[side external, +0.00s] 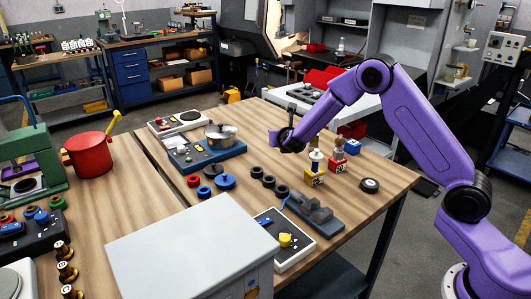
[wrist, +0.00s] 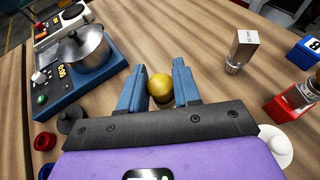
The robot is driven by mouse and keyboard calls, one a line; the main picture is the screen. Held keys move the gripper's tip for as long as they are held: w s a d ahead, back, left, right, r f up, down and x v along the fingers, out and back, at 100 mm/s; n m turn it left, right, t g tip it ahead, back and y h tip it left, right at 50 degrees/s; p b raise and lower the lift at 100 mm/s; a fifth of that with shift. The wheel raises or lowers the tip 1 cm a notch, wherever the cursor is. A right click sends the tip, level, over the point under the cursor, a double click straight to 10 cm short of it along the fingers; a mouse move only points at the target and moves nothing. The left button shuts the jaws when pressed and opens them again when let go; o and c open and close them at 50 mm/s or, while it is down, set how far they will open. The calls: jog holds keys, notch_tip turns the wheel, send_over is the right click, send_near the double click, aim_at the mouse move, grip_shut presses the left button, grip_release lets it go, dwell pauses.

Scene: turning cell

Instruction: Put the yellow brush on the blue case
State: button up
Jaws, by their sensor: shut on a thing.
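My gripper (wrist: 160,92) is shut on a yellow rounded thing (wrist: 160,87), seen end-on between the blue fingers in the wrist view. I take it for the yellow brush; its bristles and the rest of its length are hidden. In the side view my gripper (side external: 284,140) is over the table, right of the metal pot, and the held thing cannot be made out. A small blue box (side external: 352,147) stands right of the gripper; it also shows at the wrist view's right edge (wrist: 308,48). It may be the blue case, but I cannot be sure.
A metal pot (side external: 220,134) stands on a blue panel with knobs (side external: 195,155). Labelled red and yellow blocks carry upright pieces near the gripper. Black rings, blue and red discs and a grey fixture (side external: 315,215) lie nearer the front. Bare wood (side external: 255,145) shows between pot and gripper.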

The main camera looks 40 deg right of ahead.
jog(key=w+f, duration=0.4)
jog(key=w, duration=0.1)
jog(key=w+f, duration=0.3)
jog(key=shift+d, duration=0.25)
jog(key=shift+w+f, duration=0.1)
jog(key=shift+f, duration=1.6)
jog(key=o, duration=1)
jog(key=shift+f, duration=0.15)
jog(key=shift+o, duration=0.2)
